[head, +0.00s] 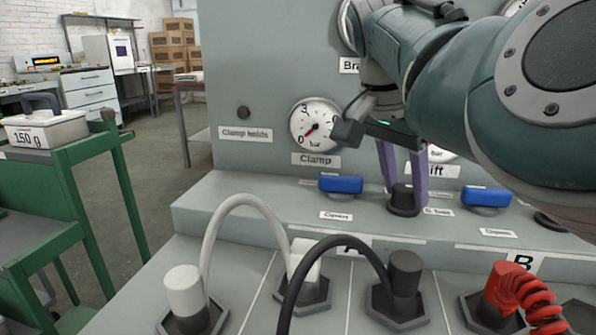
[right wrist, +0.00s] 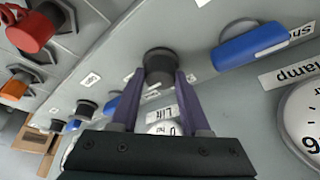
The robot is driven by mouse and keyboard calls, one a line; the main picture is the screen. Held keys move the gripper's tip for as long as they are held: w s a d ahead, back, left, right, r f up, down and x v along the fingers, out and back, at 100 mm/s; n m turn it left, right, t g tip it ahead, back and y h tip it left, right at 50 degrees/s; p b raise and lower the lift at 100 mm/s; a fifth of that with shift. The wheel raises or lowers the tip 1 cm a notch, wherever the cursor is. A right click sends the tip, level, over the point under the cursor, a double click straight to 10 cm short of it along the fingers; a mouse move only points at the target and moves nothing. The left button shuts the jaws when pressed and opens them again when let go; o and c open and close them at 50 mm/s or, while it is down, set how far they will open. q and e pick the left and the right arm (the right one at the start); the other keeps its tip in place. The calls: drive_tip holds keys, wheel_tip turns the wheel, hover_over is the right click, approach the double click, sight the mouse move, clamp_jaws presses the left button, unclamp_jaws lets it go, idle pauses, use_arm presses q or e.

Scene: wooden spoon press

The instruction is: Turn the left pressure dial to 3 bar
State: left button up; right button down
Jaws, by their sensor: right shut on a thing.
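The left pressure dial is a black round knob (head: 403,203) on the sloped grey ledge, right of a blue lever. My right gripper (head: 405,193) reaches down onto it, with one purple finger on each side, shut on it. In the right wrist view the knob (right wrist: 160,62) sits between the two fingertips (right wrist: 159,76). The Clamp gauge (head: 316,125) is a white round face behind and left of the gripper. Its red needle points to the lower left, close to 0. The knob's own marking is partly hidden by the fingers. My left gripper is not in view.
Blue levers (head: 341,184) (head: 487,197) flank the knob. Below are sockets with a white cable (head: 240,205), a dark cable (head: 335,240) and a red coiled cable (head: 532,295). A green cart (head: 75,160) stands at the left. My arm covers part of a Lift gauge.

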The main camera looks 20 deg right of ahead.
drive_tip(key=n+p, duration=0.2)
drive_tip(key=p, duration=0.2)
drive_tip(key=r+n+t+p, duration=0.1)
drive_tip(key=n+p, duration=0.1)
drive_tip(key=p, duration=0.3)
drive_tip(key=shift+s+d+y, duration=0.1)
drive_tip(key=shift+s+y, duration=0.05)
drive_tip(key=shift+y, duration=0.25)
drive_tip(key=n+t+p, duration=0.1)
drive_tip(key=n+p, duration=0.1)
drive_tip(key=p, duration=0.1)
drive_tip(key=n+y+p, duration=0.1)
drive_tip(key=n+p, duration=0.2)
drive_tip(key=shift+d+f+n+t+y, duration=0.1)
drive_tip(key=shift+f+n+t+y, duration=0.1)
drive_tip(key=shift+n+t+y, duration=0.15)
drive_tip(key=shift+f+n+y+p, duration=0.1)
drive_tip(key=shift+n+y+p, duration=0.15)
drive_tip(key=shift+n+p, duration=0.55)
drive_tip(key=shift+n+t+y, duration=0.3)
drive_tip(key=shift+n+t, duration=0.05)
drive_tip(key=shift+n, duration=0.6)
drive_tip(key=shift+d+f+n+y, duration=0.15)
drive_tip(key=shift+n+y, duration=0.25)
drive_tip(key=shift+n, duration=0.4)
drive_tip(key=shift+n+y, duration=0.5)
drive_tip(key=shift+n, duration=0.9)
